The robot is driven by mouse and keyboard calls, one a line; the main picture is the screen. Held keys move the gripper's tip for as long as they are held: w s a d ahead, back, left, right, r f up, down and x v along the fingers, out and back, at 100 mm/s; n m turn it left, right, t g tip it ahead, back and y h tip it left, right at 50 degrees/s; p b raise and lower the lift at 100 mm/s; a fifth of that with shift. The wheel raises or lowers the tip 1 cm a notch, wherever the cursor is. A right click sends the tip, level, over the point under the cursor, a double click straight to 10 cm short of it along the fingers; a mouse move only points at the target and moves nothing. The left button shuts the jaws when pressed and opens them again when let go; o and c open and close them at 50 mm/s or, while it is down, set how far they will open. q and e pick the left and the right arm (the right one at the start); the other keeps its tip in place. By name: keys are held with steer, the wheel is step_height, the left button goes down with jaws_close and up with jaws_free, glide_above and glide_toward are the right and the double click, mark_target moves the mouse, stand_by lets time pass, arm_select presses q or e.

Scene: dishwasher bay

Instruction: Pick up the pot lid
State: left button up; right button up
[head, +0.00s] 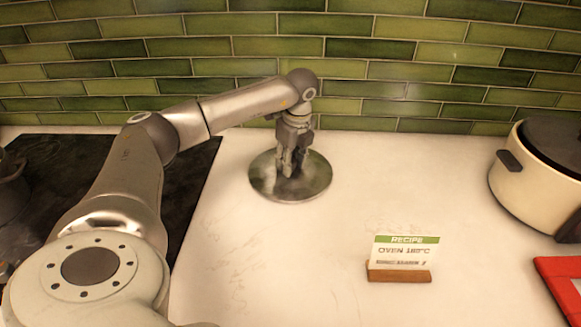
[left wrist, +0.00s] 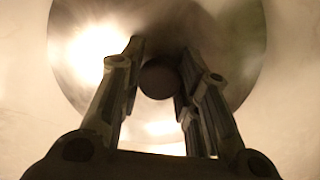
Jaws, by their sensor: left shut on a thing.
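The pot lid (head: 314,180) is a round, shiny metal disc on the pale counter, near the middle of the head view. My left gripper (head: 291,170) points straight down over its centre, with its fingers around the knob. In the left wrist view the lid (left wrist: 75,60) fills the upper part. Its dark round knob (left wrist: 160,78) sits between the two fingertips of my left gripper (left wrist: 159,70), which is shut on it. The head view does not clearly show whether the lid touches the counter. My right gripper is not in view.
A cream pot (head: 520,195) with a dark lid stands at the right. A recipe card (head: 405,252) in a wooden holder stands at the front, and a red-edged item (head: 560,285) lies lower right. A dark hob (head: 190,190) is at the left. Green tiles back the counter.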

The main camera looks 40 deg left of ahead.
arm_select(q)
jaws_close()
